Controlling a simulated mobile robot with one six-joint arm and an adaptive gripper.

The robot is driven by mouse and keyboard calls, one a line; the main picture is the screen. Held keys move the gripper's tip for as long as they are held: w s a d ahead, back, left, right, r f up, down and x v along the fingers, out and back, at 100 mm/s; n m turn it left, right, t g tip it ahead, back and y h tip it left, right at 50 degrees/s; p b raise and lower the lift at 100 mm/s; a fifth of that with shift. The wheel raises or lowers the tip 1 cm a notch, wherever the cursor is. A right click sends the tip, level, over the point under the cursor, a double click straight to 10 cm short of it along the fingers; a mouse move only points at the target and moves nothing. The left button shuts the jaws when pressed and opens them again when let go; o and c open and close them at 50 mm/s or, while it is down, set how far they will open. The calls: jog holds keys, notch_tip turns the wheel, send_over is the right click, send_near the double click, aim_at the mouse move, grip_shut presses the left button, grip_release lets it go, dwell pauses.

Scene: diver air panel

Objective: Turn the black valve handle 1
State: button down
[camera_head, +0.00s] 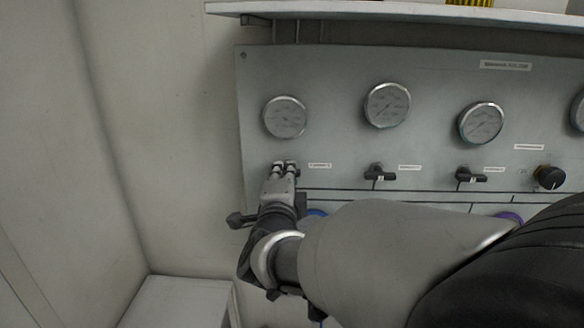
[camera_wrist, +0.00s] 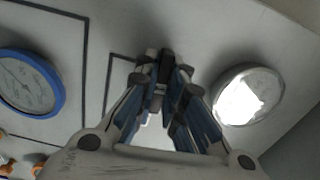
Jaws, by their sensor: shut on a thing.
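My gripper (camera_head: 285,166) reaches up to the grey panel below the leftmost gauge. In the wrist view its two fingers (camera_wrist: 164,74) come close together around a dark narrow piece, the black valve handle (camera_wrist: 165,66). The gripper is shut on this handle. In the head view the fingers hide nearly all of the handle, so its exact angle cannot be told. A small white label (camera_head: 320,165) sits just right of the fingertips; its print is too small to read.
Two more black handles, one in the middle (camera_head: 379,172) and one further right (camera_head: 470,175), and a round black knob (camera_head: 549,177) line the panel (camera_head: 340,150). Gauges (camera_head: 285,117) sit above. A shelf (camera_head: 400,12) overhangs the panel. My arm covers the lower panel.

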jog(key=n, duration=0.7)
jog(key=shift+n, duration=0.4)
jog(key=n+p, duration=0.1)
jog(key=n, duration=0.2)
jog(key=shift+r+p, duration=0.1)
jog(key=shift+p, duration=0.2)
jog(key=shift+n+p, duration=0.65)
jog(key=shift+n, duration=1.45)
jog(key=c, duration=1.7)
grip_release()
jog(key=shift+s, duration=0.1)
